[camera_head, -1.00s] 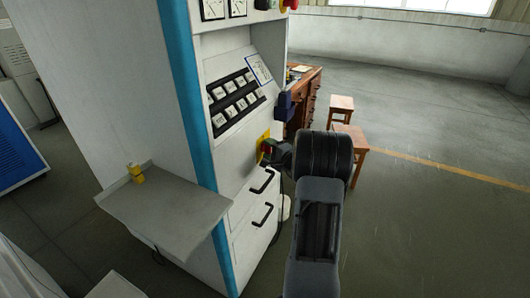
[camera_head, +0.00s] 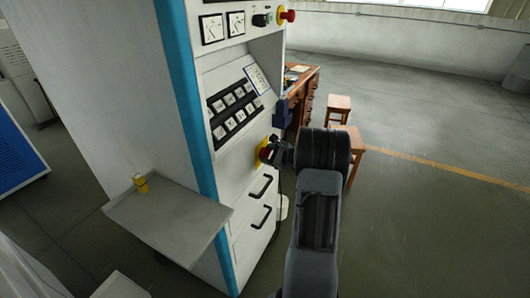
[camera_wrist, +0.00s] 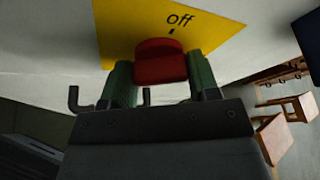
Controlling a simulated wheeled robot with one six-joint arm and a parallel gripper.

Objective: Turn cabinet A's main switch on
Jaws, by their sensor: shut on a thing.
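Cabinet A's main switch is a red handle (camera_wrist: 160,62) on a yellow plate (camera_wrist: 215,30) marked "off" in the wrist view. My gripper (camera_wrist: 160,75) has its two green fingers on either side of the red handle and is shut on it. In the head view the yellow plate (camera_head: 262,153) shows on the front of the grey cabinet (camera_head: 240,165), above two black drawer handles. My gripper (camera_head: 272,152) is up against it there and hides much of the switch. The dark tick below "off" lies just above the handle.
A grey side shelf (camera_head: 170,220) with a small yellow object (camera_head: 140,182) juts out at left. A button panel (camera_head: 235,110), dials and a red knob (camera_head: 287,15) are above the switch. Wooden stools (camera_head: 340,107) and a desk (camera_head: 303,90) stand behind right. The floor at right is free.

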